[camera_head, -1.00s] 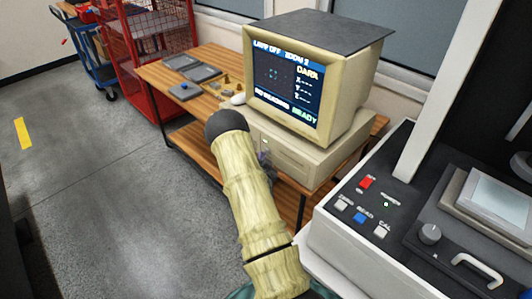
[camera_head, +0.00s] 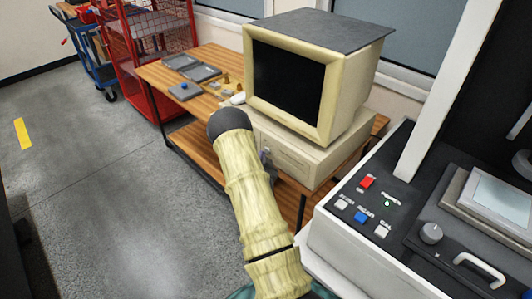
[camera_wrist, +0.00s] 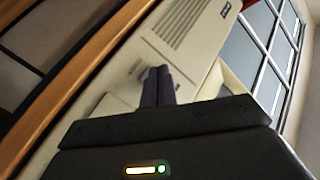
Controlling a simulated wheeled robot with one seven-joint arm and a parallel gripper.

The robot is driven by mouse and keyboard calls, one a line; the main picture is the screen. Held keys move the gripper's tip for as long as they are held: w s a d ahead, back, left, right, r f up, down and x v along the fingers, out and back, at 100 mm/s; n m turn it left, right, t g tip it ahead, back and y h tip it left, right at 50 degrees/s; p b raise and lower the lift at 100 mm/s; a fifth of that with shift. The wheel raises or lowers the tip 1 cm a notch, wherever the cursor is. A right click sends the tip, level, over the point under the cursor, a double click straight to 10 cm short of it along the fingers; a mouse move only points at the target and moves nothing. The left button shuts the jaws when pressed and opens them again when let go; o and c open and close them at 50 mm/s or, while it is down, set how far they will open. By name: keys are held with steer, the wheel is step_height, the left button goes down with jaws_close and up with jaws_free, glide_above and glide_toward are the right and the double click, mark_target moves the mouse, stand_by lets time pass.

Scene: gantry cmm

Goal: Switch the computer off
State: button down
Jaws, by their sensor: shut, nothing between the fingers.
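The beige computer case (camera_head: 310,163) stands on the wooden desk, with a monitor (camera_head: 335,75) on top of it. The monitor's screen is black. My gripper (camera_head: 265,160) is at the front of the case, mostly hidden behind my arm in the head view. In the wrist view, its two dark fingers (camera_wrist: 157,85) are shut together with nothing between them. They point at the case front (camera_wrist: 125,85), close to a small mark on the panel; I cannot tell if they touch it. Vent slots show farther along the case.
The wooden desk (camera_head: 155,75) also holds grey trays and a white mouse (camera_head: 238,98). A measuring machine's control panel (camera_head: 350,190) with red, blue and white buttons stands at right. A red wire cage (camera_head: 150,45) stands at back left.

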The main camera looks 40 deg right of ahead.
steer(key=shift+a, duration=0.15)
steer(key=a, duration=0.4)
steer(key=s+a+b, duration=0.1)
steer(key=a, duration=0.1)
stand_by(0.6)
steer(key=shift+w, duration=0.1)
